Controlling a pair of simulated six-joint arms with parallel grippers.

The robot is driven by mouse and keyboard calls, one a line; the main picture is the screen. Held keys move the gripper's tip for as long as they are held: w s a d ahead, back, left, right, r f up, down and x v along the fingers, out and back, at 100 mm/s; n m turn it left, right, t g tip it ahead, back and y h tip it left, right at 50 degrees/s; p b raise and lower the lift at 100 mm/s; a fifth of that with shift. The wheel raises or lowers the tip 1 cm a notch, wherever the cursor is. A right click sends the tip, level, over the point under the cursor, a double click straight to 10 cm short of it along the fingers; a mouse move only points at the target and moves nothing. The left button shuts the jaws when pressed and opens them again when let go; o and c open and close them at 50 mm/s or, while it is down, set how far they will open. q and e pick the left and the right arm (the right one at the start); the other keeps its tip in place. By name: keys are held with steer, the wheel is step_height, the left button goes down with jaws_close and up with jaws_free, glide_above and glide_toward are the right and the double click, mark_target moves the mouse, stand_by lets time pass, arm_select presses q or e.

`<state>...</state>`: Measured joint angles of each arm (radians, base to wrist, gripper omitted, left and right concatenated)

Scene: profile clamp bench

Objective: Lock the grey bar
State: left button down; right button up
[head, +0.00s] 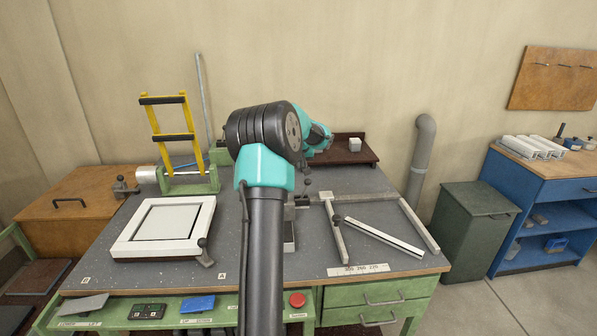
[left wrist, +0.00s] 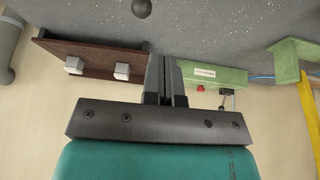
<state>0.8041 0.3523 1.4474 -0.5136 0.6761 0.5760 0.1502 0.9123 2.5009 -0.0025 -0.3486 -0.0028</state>
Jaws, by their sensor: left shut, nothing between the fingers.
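My left arm rises through the middle of the head view, and its elbow and teal wrist hide part of the bench behind. Its gripper shows in the left wrist view (left wrist: 164,62), with the fingers together and empty. Light grey bars lie on the right of the bench: a loose slotted bar (head: 384,238) lies slantwise, between a left rail (head: 333,230) and a right rail (head: 419,226). I cannot tell for certain which is the grey bar. A black-knobbed clamp (head: 303,199) stands just right of my arm. My right gripper is in neither view.
A pale square frame (head: 127,246) with a knobbed clamp (head: 205,254) lies on the left. A yellow-framed green fixture (head: 190,187) stands behind it. A brown shelf with pale blocks (left wrist: 122,71) and a black knob (left wrist: 141,8) show in the left wrist view.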

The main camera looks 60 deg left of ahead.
arm_select(q)
steer(key=shift+w+v, duration=0.15)
steer(key=shift+v, duration=0.6)
steer(key=shift+w+v, duration=0.2)
steer(key=shift+v, duration=0.55)
steer(key=shift+d, duration=0.1)
